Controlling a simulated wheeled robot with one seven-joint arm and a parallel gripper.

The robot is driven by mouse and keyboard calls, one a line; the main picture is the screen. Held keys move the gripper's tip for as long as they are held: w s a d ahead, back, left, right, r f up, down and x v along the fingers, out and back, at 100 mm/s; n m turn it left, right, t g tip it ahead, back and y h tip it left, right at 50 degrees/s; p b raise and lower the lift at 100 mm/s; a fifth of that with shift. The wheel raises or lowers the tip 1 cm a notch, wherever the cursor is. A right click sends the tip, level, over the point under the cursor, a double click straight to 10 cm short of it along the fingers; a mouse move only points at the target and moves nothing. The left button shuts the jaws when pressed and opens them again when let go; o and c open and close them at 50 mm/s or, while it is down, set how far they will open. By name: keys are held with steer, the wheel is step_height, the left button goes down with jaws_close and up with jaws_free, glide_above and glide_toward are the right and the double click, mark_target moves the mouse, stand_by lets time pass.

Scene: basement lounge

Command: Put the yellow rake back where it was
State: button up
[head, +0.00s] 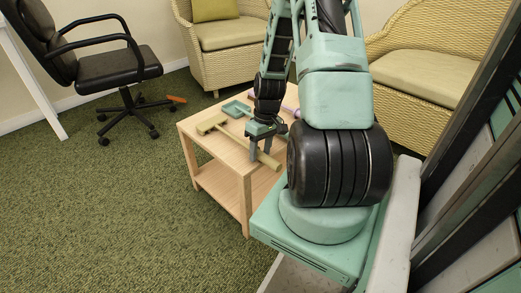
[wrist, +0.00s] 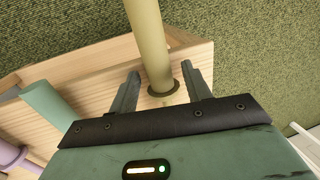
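The yellow rake (head: 211,123) lies on the small wooden table (head: 233,153), its head towards the left edge and its handle running towards the front right. My gripper (head: 261,156) is low over the table at the handle. In the wrist view the pale yellow handle (wrist: 149,40) runs down between the two fingers of my gripper (wrist: 163,88), with a darker ring near its end. The fingers are open, with gaps on both sides of the handle. My gripper hides part of the handle in the head view.
A teal tool (head: 236,108) lies on the table behind the rake, and a purple one (head: 290,108) lies farther right. An office chair (head: 118,66) and wicker armchairs (head: 222,38) stand behind. An orange object (head: 177,99) is on the floor. The carpet at left is clear.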

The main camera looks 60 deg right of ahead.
step_height(320, 180, up, 12)
steer(key=d+p, duration=0.2)
steer(key=p, duration=0.4)
steer(key=w+a+r+n, duration=0.2)
steer(key=w+a+r, duration=0.15)
steer(key=a, duration=0.85)
steer(key=w+a+r+n, duration=0.3)
steer(key=a+r, duration=0.2)
steer(key=a, duration=0.6)
steer(key=s+a+r+n, duration=0.2)
steer(key=s+a+r, duration=0.1)
steer(key=s+a, duration=0.4)
steer(key=s+a+r+n+h, duration=0.1)
steer(key=s+a+r+n, duration=0.2)
steer(key=s+a, duration=0.5)
steer(key=a, duration=0.5)
steer(key=shift+h, duration=0.3)
steer(key=shift+a, duration=0.1)
